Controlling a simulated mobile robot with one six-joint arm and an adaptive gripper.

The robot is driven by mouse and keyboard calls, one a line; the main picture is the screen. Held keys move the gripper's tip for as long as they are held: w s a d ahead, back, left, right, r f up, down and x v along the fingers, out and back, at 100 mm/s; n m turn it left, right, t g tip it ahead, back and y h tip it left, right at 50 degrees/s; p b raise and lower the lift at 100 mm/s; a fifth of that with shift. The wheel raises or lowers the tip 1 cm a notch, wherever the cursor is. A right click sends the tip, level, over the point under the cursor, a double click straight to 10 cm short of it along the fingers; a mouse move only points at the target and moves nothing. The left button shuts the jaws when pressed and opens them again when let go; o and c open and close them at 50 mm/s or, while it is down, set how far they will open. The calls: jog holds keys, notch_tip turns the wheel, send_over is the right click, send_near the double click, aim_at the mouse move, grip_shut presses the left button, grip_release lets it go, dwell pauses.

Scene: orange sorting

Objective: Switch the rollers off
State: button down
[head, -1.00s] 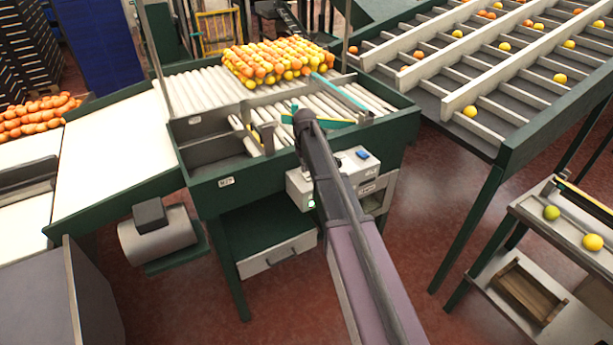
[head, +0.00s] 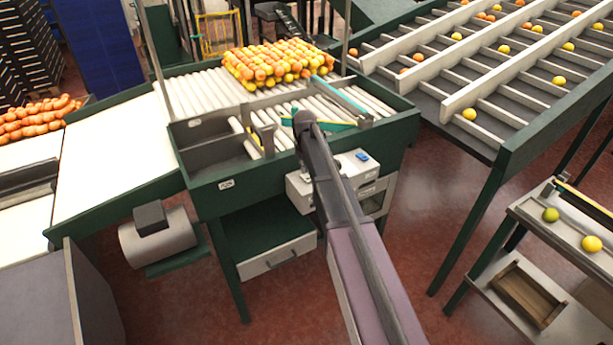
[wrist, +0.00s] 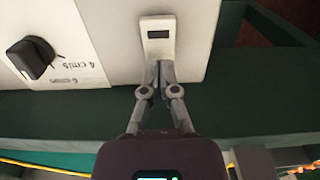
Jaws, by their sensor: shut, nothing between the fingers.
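The rollers (head: 205,95) are pale bars in a green-sided machine, with a block of oranges (head: 275,62) on them. A light control box (head: 299,188) is on the machine's near side, partly hidden by my arm in the head view. In the wrist view, a small pale switch plate (wrist: 157,26) with a dark window is on the light panel. My gripper (wrist: 158,66) is shut and empty, its tips at the lower edge of the plate; I cannot tell whether they touch. A black knob (wrist: 33,58) with speed marks is to the left.
A blue item (head: 361,156) is on top of the box. A sloped sorting table (head: 520,145) with scattered fruit is at right, and a low stand (head: 575,215) is before it. A white belt (head: 115,150) is at left. Red floor between them is clear.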

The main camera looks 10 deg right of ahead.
aim_at(305, 175)
jog(key=shift+r+p, duration=2.7)
jog(key=shift+r, duration=0.25)
jog(key=s+f+m+b, duration=0.1)
jog(key=s+f+b, duration=0.2)
jog(key=s, duration=0.6)
jog(key=s+f+m+b, duration=0.1)
jog(key=s+f+b, duration=0.2)
jog(key=s, duration=0.7)
jog(key=s+f+m+b, duration=0.1)
jog(key=s+f+b, duration=0.1)
jog(key=s, duration=0.8)
jog(key=shift+f+m+b, duration=0.3)
jog(key=shift+f+b, duration=0.1)
jog(key=shift+s, duration=0.2)
